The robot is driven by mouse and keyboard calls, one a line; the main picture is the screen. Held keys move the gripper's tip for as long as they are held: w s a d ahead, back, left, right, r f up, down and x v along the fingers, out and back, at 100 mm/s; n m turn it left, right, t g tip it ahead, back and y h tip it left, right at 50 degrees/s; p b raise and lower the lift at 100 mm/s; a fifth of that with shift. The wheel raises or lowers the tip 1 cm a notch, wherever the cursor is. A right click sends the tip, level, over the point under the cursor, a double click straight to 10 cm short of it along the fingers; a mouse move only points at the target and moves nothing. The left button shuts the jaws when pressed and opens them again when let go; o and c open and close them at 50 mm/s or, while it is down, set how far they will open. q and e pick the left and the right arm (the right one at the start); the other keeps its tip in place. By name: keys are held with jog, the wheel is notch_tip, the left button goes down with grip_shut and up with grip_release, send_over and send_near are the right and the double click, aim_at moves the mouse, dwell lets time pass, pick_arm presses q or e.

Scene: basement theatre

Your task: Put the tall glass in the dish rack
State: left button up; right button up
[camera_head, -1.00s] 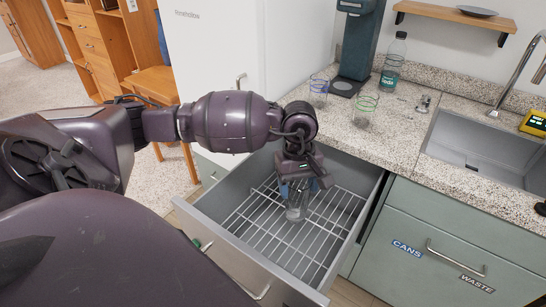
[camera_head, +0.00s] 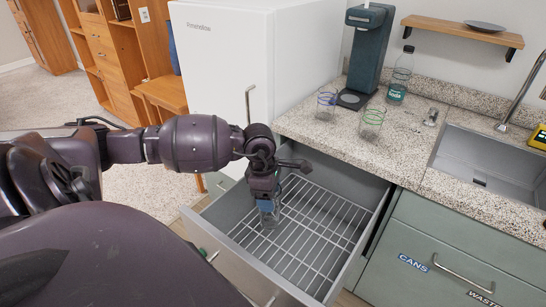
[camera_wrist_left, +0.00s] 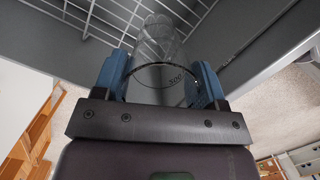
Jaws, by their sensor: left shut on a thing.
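My left gripper (camera_head: 267,205) points down into the open drawer. It is shut on a clear tall glass (camera_head: 269,221), whose lower part shows below the blue fingers. The left wrist view shows the glass (camera_wrist_left: 160,45) between the two blue fingers of the gripper (camera_wrist_left: 155,78), with dark print near its rim. The dish rack (camera_head: 312,240) is a white wire grid inside the grey drawer. The glass is over the left part of the grid; I cannot tell whether it touches the wires. My right gripper is not in view.
The drawer wall (camera_head: 347,172) surrounds the rack. On the speckled counter (camera_head: 340,143) stand two ringed glasses (camera_head: 326,103) (camera_head: 372,123), a bottle (camera_head: 400,78) and a dark dispenser (camera_head: 366,50). A sink (camera_head: 485,160) is at right, a white fridge (camera_head: 230,75) behind. The rack's right side is clear.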

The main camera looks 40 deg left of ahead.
pick_arm(q)
notch_tip(320, 180, down, 17)
jog(key=b, duration=0.2)
jog(key=o, duration=1.3)
jog(key=shift+f, duration=0.1)
jog(key=shift+o, duration=0.2)
jog(key=r, duration=0.4)
jog(key=a+r+p, duration=0.1)
jog(key=r, duration=0.7)
jog(key=shift+s+a+r+p, duration=0.15)
jog(key=shift+s+a+p, duration=0.15)
jog(key=shift+s, duration=0.1)
